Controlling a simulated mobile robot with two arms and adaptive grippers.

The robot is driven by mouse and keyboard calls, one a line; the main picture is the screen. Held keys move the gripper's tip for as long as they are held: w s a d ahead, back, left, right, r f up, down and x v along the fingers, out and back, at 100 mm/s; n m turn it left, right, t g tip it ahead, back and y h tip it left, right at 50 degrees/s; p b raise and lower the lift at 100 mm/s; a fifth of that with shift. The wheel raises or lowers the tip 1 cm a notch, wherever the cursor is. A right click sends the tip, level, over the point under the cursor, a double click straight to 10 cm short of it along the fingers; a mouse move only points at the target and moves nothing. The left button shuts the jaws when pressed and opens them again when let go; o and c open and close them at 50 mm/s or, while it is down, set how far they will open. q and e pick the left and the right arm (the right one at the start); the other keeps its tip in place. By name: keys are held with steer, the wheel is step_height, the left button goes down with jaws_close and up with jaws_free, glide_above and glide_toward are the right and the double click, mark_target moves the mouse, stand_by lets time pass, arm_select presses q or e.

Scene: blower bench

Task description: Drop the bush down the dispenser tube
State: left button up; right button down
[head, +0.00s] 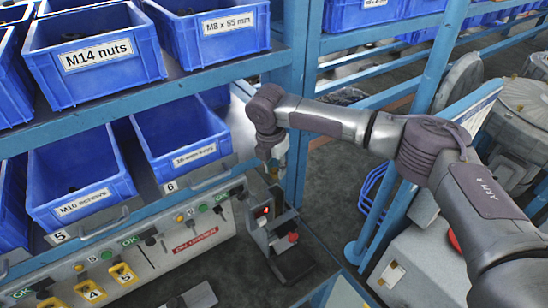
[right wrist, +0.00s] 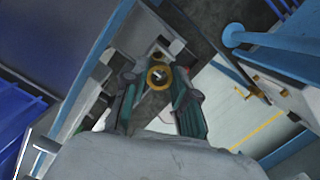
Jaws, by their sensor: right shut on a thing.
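My right gripper (head: 274,163) hangs beside the blue rack post, high over the right end of the bench. In the right wrist view, its fingers (right wrist: 159,84) are shut on the bush (right wrist: 159,78), a small brass-coloured ring with a hole. In the head view the bush is too small to make out clearly. A grey upright fixture (head: 262,222) with a red light stands below the gripper on a dark base. I cannot tell for certain which part is the dispenser tube. My left gripper is out of view.
Blue bins fill the shelves, including M10 screws (head: 75,185) and one (head: 180,140) by the gripper. The blue rack post (head: 299,100) stands close to the gripper. A control panel (head: 180,240) with buttons runs along the bench. Dark floor is open beyond.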

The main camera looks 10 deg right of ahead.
steer(key=shift+s, duration=0.2)
steer(key=shift+w+r+p, duration=0.1)
steer(key=shift+p, duration=0.45)
step_height(320, 180, down, 2)
steer(key=shift+f+b, duration=0.1)
steer(key=shift+b, duration=0.35)
steer(key=shift+f+b, duration=0.65)
steer(key=shift+f, duration=1.15)
steer(key=c, duration=0.8)
jaws_free()
